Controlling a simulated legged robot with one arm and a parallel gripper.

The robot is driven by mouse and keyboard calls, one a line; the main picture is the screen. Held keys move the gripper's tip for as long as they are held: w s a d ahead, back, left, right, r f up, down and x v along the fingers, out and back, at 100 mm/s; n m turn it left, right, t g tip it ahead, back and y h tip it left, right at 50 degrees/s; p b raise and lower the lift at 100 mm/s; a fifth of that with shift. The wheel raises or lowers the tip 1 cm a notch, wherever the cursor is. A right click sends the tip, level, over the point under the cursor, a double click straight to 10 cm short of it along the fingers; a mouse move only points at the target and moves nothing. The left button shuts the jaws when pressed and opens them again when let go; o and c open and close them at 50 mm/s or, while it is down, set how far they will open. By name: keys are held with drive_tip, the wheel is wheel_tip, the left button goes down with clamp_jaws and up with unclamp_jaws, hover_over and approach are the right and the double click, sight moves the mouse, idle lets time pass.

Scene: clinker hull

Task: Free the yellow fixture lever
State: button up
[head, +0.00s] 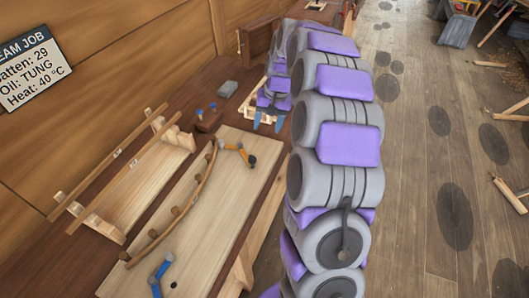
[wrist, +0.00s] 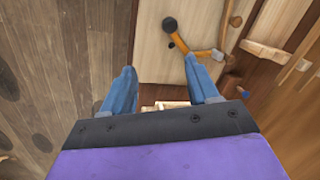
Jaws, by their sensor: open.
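The yellow fixture lever (head: 235,150) is orange-yellow with a black knob and sits at the far end of the pale board (head: 225,190). It also shows in the wrist view (wrist: 187,42), its knob beyond the fingertips. My gripper (head: 268,124) is open and empty, just to the right of the lever in the head view. In the wrist view the blue fingers of my gripper (wrist: 159,66) are spread, and the right one comes close below the lever. I cannot tell whether it touches. A curved wooden batten (head: 180,212) runs along several pegs near the lever.
A blue lever (head: 160,272) sits at the board's near end. A wooden rack with long strips (head: 125,165) stands to the left. A grey block (head: 227,89) and a small brown holder with blue-topped items (head: 208,120) lie behind the board. The floor (head: 430,170) at right is mostly open.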

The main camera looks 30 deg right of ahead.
drive_tip(key=b, duration=0.1)
hover_over(253, 157)
drive_tip(key=s, duration=0.1)
drive_tip(key=d+x, duration=0.1)
drive_tip(key=x, duration=0.2)
drive_tip(key=f, duration=0.3)
drive_tip(key=d+f+b, duration=0.1)
drive_tip(key=f, duration=0.2)
drive_tip(key=d+f, duration=0.1)
drive_tip(key=f, duration=0.2)
drive_tip(key=shift+d+f+b, duration=0.15)
drive_tip(key=shift+b, duration=0.25)
drive_tip(key=a+f, duration=0.2)
drive_tip(key=a, duration=0.1)
drive_tip(key=a+f+b, duration=0.1)
drive_tip(key=a+f, duration=0.1)
drive_tip(key=shift+w+f, duration=0.1)
drive_tip(key=shift+w, duration=0.2)
drive_tip(key=shift+d+f, duration=0.2)
drive_tip(key=shift+d, duration=1.35)
drive_tip(key=shift+c, duration=0.8)
drive_tip(key=shift+a+r, duration=0.15)
drive_tip(key=shift+a, duration=0.85)
drive_tip(key=c, duration=0.5)
drive_tip(key=shift+d, duration=0.55)
clamp_jaws()
drive_tip(key=shift+a, duration=0.1)
